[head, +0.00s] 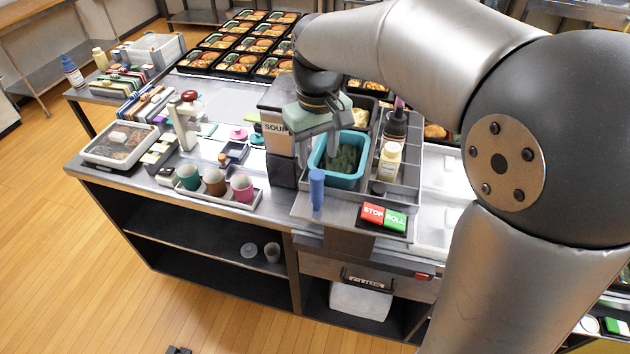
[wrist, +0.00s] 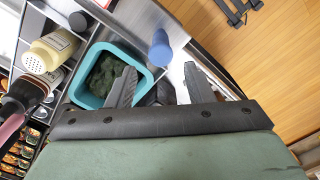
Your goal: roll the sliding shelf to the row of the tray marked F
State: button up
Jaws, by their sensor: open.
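The sliding shelf (head: 345,210) appears to be the grey metal unit at the counter's front right, carrying a teal bin, bottles and a control pad. On the pad are a red STOP button (head: 372,213) and a green ROLL button (head: 396,222). My gripper (head: 320,155) is open and empty, above the left part of the shelf near the teal bin (head: 322,182). In the wrist view its spread fingers (wrist: 160,82) show beside the teal bin (wrist: 88,98). The buttons are not visible in the wrist view. Rows of bento trays (head: 240,62) stand at the back; no F mark is readable.
A blue cylinder (head: 316,188) stands at the shelf's front left, and appears near my fingers in the wrist view (wrist: 160,50). A SOUP dispenser (head: 274,128) stands left of the bin. A cream bottle (head: 389,162) stands to its right. Cups (head: 214,181) line the counter's front.

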aim_at(317, 185)
notch_tip(317, 185, down, 10)
jog(key=shift+r+p, duration=0.15)
jog(key=shift+p, duration=0.3)
grip_shut()
